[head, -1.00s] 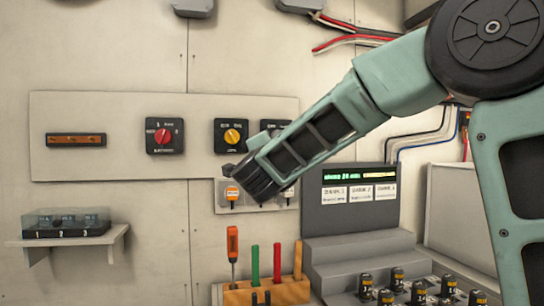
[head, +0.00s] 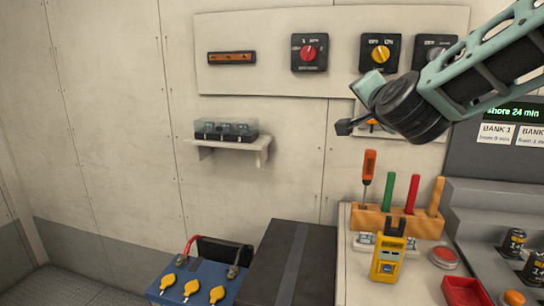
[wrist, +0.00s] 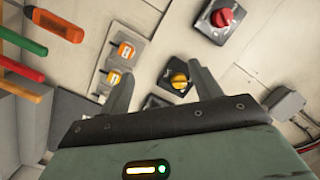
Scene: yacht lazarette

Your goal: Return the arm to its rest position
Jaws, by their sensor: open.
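My gripper (head: 350,127) is at the end of my green arm, raised in front of the wall panel (head: 270,80) at the right of the head view. In the wrist view my gripper (wrist: 158,90) has its two fingers spread apart with nothing between them. Beyond the fingers are a yellow rotary switch (wrist: 179,80) and a red rotary switch (wrist: 222,14). In the head view the yellow switch (head: 381,53) is above my gripper and the red switch (head: 309,53) is up and to its left. My wrist partly hides a small orange switch (head: 372,124).
A wall shelf (head: 262,146) holds a clear-covered box. Below are a blue battery (head: 190,285), a dark box (head: 290,262), a yellow meter (head: 389,252) and a wooden tool rack (head: 400,224) with upright tools. A grey console (head: 465,205) stands at right. The left wall area is clear.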

